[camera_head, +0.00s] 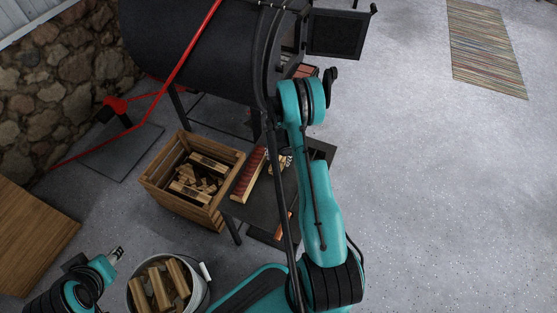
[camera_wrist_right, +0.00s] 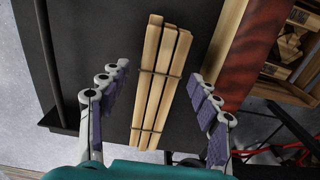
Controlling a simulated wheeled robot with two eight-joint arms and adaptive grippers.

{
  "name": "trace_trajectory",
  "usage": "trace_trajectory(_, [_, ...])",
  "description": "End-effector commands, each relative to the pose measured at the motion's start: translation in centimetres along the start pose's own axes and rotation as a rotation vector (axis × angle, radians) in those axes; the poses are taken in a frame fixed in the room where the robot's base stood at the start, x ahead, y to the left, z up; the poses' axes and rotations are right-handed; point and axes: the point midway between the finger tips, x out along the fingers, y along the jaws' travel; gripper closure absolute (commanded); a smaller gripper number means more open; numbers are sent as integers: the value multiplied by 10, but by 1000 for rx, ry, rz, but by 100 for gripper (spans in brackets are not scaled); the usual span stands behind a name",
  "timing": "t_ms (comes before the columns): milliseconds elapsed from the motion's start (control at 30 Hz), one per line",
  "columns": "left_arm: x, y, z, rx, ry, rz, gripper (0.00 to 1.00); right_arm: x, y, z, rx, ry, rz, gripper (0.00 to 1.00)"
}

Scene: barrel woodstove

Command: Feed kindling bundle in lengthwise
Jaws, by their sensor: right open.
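The kindling bundle (camera_wrist_right: 156,85), several pale split sticks with two dark bands, lies on a dark tabletop in the right wrist view. My right gripper (camera_wrist_right: 160,73) is open, with one finger on each side of the bundle and a visible gap to both. In the head view my right arm mostly hides this spot. The black barrel stove (camera_head: 195,45) is at the top of the head view, its door (camera_head: 335,34) swung open to the right. The opening is seen only edge-on. My left gripper (camera_head: 117,253) is low on the left, away from the bundle; its jaws are too small to read.
A long red-brown wood piece (camera_wrist_right: 246,55) lies beside the bundle on the dark side table (camera_head: 232,208). A wooden crate (camera_head: 150,183) of split wood and a metal bucket (camera_head: 200,290) of logs stand nearby. A red bar (camera_head: 193,45) crosses the stove.

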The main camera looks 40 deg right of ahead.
Motion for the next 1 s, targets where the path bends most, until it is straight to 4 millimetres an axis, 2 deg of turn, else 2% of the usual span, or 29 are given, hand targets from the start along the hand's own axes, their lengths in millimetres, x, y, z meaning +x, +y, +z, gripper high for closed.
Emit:
trace_trajectory(33, [-10,0,-7,0,0,0,60,-16,0,3,-1,0,0,37])
trace_trajectory(133, [-18,0,-13,0,0,0,60,-33,-1,7,-1,0,0,37])
trace_trajectory(367, [-22,0,-16,0,0,0,60,-56,-3,8,-9,4,-3,37])
trace_trajectory(467, [-21,0,-15,0,0,0,60,-78,-11,12,-43,18,-13,37])
trace_trajectory(667, [-21,0,-15,0,0,0,60,-158,-36,37,-187,86,-59,37])
trace_trajectory(800, [-21,0,-15,0,0,0,60,-214,-48,64,-301,141,-95,37])
trace_trajectory(1000, [-21,0,-15,0,0,0,60,-283,-52,112,-462,221,-146,37])
